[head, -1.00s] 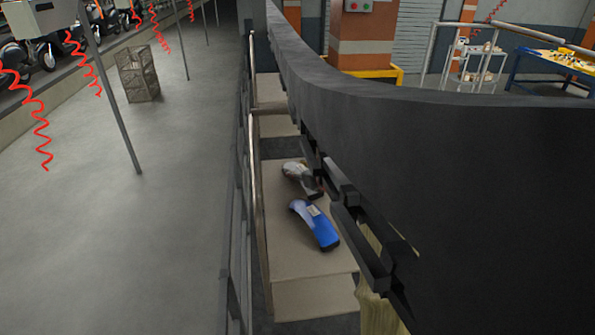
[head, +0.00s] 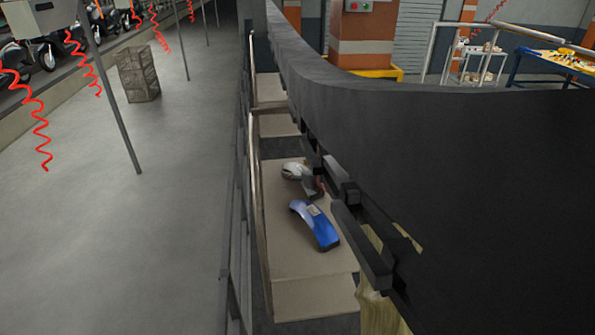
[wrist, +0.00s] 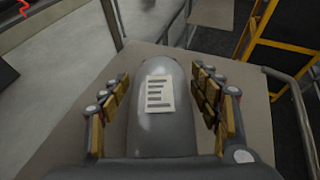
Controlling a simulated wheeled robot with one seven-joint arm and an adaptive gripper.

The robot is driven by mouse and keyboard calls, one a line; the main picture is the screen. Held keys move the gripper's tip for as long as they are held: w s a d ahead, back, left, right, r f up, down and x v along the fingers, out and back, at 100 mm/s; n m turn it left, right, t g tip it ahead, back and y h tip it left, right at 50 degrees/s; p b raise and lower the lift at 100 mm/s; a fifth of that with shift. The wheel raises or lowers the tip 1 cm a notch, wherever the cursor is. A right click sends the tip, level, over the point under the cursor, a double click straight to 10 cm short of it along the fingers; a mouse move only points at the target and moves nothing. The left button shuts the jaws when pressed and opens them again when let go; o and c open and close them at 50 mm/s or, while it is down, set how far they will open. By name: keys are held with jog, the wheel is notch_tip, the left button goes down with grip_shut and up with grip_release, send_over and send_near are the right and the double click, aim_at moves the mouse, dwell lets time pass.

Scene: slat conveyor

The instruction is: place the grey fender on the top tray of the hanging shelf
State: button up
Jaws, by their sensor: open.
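The grey fender (wrist: 161,122) is a smooth curved shell with a white printed label. It lies on a beige slat, and its pale end also shows in the head view (head: 296,170), partly covered by dark parts. My gripper (wrist: 160,76) is open in the wrist view, with brass-coloured pads on both sides of the fender. A gap shows on each side, so it does not grip the fender. In the head view a large dark shape hides much of the right side. I cannot make out the hanging shelf in either view.
A blue fender (head: 315,224) with a label lies close to the grey one on the beige slat (head: 312,295). A metal rail (head: 257,190) runs along the left of the slats. A wire basket (head: 138,74) stands on open floor at left.

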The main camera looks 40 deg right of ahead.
jog(key=shift+r, duration=0.2)
jog(key=v, duration=1.2)
jog(key=shift+f, duration=0.15)
jog(key=shift+s, duration=0.1)
